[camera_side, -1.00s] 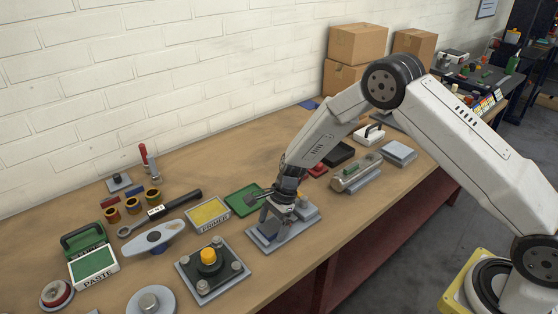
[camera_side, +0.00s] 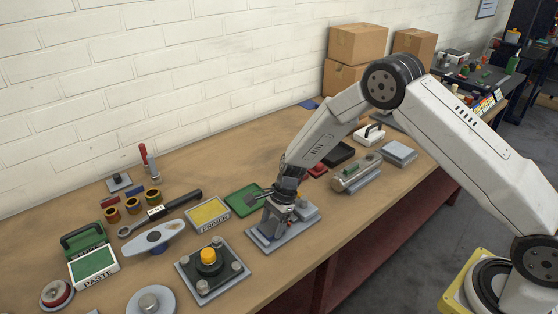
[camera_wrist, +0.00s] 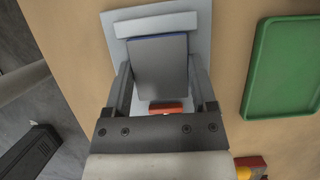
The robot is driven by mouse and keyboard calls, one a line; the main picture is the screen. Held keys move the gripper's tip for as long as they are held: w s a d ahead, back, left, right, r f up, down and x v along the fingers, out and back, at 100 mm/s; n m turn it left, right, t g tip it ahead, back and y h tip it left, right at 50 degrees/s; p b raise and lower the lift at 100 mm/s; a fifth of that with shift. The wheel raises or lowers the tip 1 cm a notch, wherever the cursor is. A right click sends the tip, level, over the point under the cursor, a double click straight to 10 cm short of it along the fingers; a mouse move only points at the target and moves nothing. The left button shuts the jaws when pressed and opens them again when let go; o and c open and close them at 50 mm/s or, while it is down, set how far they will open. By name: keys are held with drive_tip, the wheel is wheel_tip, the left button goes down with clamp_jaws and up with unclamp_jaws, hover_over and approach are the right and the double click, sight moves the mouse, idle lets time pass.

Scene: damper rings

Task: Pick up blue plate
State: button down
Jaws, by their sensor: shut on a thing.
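My gripper (camera_wrist: 160,90) is shut on a plate (camera_wrist: 161,68) in the wrist view. The plate shows a dark grey face with a thin blue edge at its far end. A finger lies along each side of it. In the side view my gripper (camera_side: 279,214) is low over a pale grey fixture (camera_side: 290,237), with a small bluish part of the plate (camera_side: 268,230) beside the fingers. The pale fixture also shows around and beyond the plate in the wrist view (camera_wrist: 118,25). I cannot tell whether the plate still touches the fixture.
A green tray (camera_side: 243,199) lies close to the left of my gripper. A yellow-topped PRIMER tray (camera_side: 208,214) and a dark square base with an orange knob (camera_side: 210,264) are farther left. A clear cylinder on a stand (camera_side: 357,172) is to the right.

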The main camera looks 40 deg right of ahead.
drive_tip(key=shift+r, duration=0.2)
drive_tip(key=shift+w+r, duration=0.1)
drive_tip(key=shift+r, duration=0.3)
drive_tip(key=s+d+r, duration=0.2)
drive_tip(key=s+r, duration=0.9)
drive_tip(key=s, duration=0.3)
drive_tip(key=shift+d+r, duration=0.15)
drive_tip(key=shift+r, duration=0.25)
